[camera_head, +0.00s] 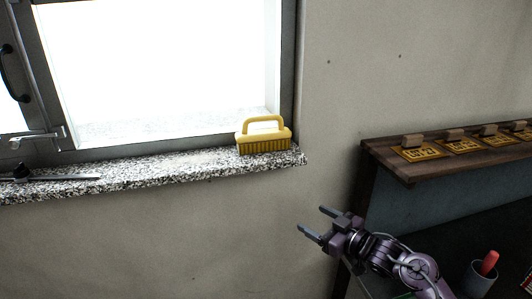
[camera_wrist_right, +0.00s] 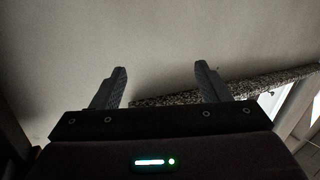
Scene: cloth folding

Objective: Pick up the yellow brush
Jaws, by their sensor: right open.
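The yellow brush (camera_head: 264,137) stands on the right end of the speckled window sill (camera_head: 150,176) in the head view. Its bristles face down and its arched handle is on top. My right gripper (camera_head: 313,219) is open and empty, lower and to the right of the brush, apart from it. In the right wrist view my right gripper (camera_wrist_right: 160,82) shows two spread fingers with nothing between them but wall; part of the speckled sill (camera_wrist_right: 240,88) is behind the right finger. The brush does not show in that view. My left gripper is not in view.
A window (camera_head: 160,70) with a dark frame is behind the sill. A dark squeegee-like tool (camera_head: 55,178) lies on the sill's left. At right, a wooden shelf (camera_head: 400,170) holds several yellow plates (camera_head: 420,153). A cup (camera_head: 480,280) with a red item stands lower right.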

